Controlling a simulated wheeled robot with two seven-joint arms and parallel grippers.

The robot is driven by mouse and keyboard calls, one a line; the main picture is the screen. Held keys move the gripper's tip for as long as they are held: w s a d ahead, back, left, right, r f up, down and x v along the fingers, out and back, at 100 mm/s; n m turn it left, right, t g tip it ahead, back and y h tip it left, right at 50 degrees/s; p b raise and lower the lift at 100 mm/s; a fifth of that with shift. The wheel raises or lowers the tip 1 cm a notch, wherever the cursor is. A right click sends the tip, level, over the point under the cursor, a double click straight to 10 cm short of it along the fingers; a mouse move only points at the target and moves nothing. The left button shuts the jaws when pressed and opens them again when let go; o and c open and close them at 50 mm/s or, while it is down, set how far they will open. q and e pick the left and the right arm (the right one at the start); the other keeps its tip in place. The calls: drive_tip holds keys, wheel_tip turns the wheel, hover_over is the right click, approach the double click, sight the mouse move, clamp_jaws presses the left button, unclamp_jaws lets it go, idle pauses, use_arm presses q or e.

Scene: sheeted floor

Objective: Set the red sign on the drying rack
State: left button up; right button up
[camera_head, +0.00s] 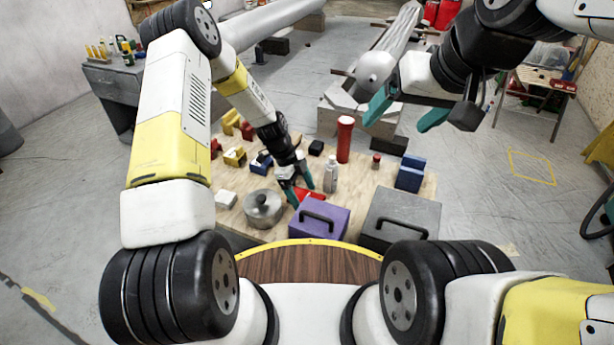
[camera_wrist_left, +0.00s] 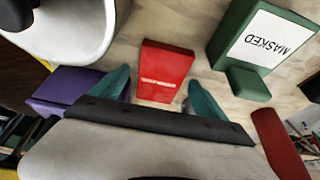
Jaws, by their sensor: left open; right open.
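The red sign (camera_wrist_left: 165,72) lies on the wooden board, with a small pale line of marking near its lower edge. It shows in part in the head view (camera_head: 313,195), close to my left gripper (camera_head: 296,190). In the left wrist view my left gripper (camera_wrist_left: 162,92) is open, with one teal fingertip on each side of the sign. I cannot tell whether the fingers touch it. My right gripper (camera_head: 403,113) is open and empty, raised above the far right of the board. I cannot pick out the drying rack with certainty.
A purple box (camera_head: 319,222), a grey box (camera_head: 401,217) and a metal pot (camera_head: 263,210) stand at the near side. A white bottle (camera_head: 331,176) and a red cylinder (camera_head: 345,140) stand upright behind. A green block labelled MASKED (camera_wrist_left: 262,38) sits right of the sign.

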use_arm(q)
drive_tip(key=shift+c, duration=0.3)
drive_tip(key=c, duration=1.4)
drive_tip(key=shift+r, duration=0.1)
